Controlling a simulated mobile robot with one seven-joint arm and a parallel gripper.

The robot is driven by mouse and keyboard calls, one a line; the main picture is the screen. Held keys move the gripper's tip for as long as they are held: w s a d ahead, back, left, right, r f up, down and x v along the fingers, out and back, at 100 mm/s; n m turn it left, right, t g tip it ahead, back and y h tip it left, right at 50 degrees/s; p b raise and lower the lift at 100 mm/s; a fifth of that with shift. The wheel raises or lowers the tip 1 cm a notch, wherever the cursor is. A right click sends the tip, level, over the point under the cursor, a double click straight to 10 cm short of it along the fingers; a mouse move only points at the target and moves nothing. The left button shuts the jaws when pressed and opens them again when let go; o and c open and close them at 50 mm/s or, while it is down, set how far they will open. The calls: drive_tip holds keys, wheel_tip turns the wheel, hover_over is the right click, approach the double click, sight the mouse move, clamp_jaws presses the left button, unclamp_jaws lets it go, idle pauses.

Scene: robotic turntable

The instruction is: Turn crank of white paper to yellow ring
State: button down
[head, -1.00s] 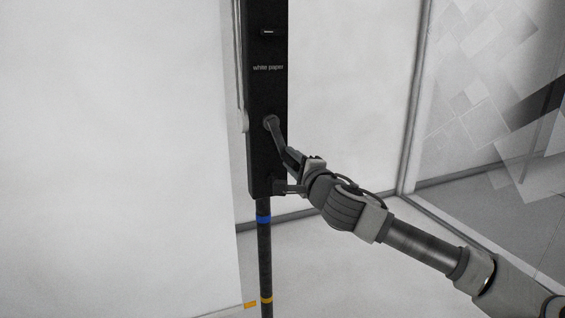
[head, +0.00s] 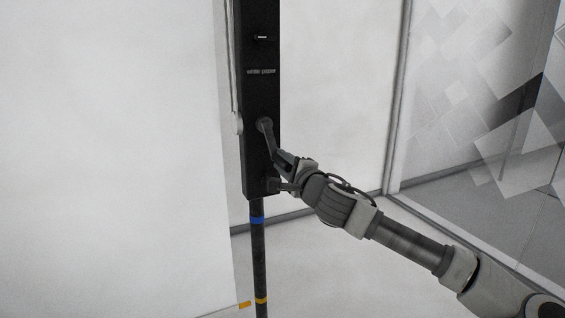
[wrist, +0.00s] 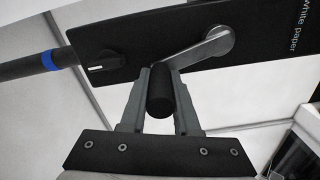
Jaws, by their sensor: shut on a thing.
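The crank (head: 270,138) sits on a black upright housing (head: 262,100) labelled "white paper". Its arm slants down and right from the hub. My gripper (head: 284,161) is shut on the crank's handle; in the wrist view the dark cylindrical knob (wrist: 160,95) lies between the two fingers.
A blue ring (head: 257,220) is higher on the pole. A second dark knob (wrist: 98,65) with a white mark is on the housing near its lower end. A glass panel (head: 470,100) stands at the right. The floor between them looks clear.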

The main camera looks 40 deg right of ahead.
drive_tip(key=c, duration=0.8)
unclamp_jaws()
drive_tip(key=shift+w+a+f, duration=0.1)
drive_tip(key=shift+w+a, duration=0.05)
drive_tip(key=shift+a, duration=0.1)
drive_tip(key=shift+o, duration=0.7)
drive_tip(key=shift+d, duration=0.15)
drive_tip(key=shift+s, duration=0.65)
drive_tip(key=v, duration=1.6)
drive_tip(key=shift+a, duration=0.25)
drive_tip(key=shift+s, duration=0.1)
